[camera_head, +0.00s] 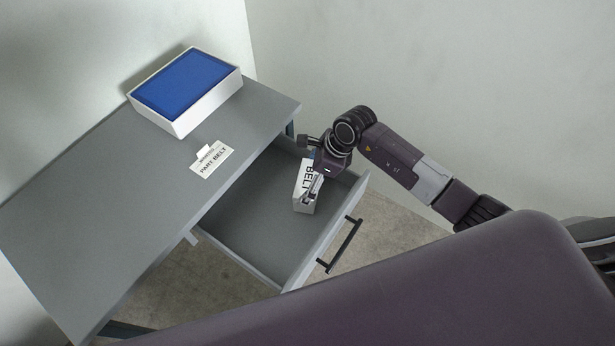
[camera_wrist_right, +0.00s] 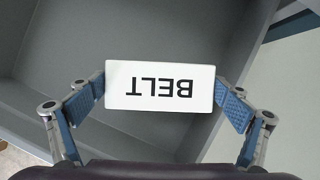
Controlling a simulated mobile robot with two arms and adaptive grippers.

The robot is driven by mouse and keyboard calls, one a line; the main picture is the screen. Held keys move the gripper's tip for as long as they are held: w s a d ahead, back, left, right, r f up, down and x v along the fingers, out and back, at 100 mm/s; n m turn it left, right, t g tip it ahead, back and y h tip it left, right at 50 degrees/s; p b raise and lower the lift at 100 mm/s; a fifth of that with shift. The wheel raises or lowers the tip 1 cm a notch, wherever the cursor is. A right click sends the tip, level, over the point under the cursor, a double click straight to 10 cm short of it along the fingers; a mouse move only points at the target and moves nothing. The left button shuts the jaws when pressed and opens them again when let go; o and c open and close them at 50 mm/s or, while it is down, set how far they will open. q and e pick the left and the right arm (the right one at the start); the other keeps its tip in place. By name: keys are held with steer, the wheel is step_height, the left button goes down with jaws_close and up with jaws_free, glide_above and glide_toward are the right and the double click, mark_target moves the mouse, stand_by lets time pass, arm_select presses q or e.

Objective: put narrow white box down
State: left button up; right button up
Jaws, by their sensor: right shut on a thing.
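The narrow white box (camera_head: 305,190), lettered BELT, is in or just over the open grey drawer (camera_head: 250,225), near its far right side. My right gripper (camera_head: 310,191) reaches down to it from above. In the right wrist view the box's white top (camera_wrist_right: 160,86) sits between both blue-padded fingers of my right gripper (camera_wrist_right: 160,98), which are shut on its two ends. I cannot tell whether the box's underside touches the drawer floor. My left gripper is not in view.
The drawer's front has a black handle (camera_head: 340,245). On the grey desk top (camera_head: 90,215) stand a white box with a blue inside (camera_head: 187,88) and a white label (camera_head: 211,159). Much of the drawer floor left of the box is bare.

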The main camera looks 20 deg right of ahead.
steer(key=shift+f, duration=0.15)
steer(key=o, duration=1)
steer(key=shift+d+r, duration=0.1)
steer(key=shift+r, duration=0.35)
steer(key=v, duration=1.1)
steer(key=shift+s+d+r+b, duration=0.1)
steer(key=shift+r+b, duration=0.1)
steer(key=shift+b, duration=0.1)
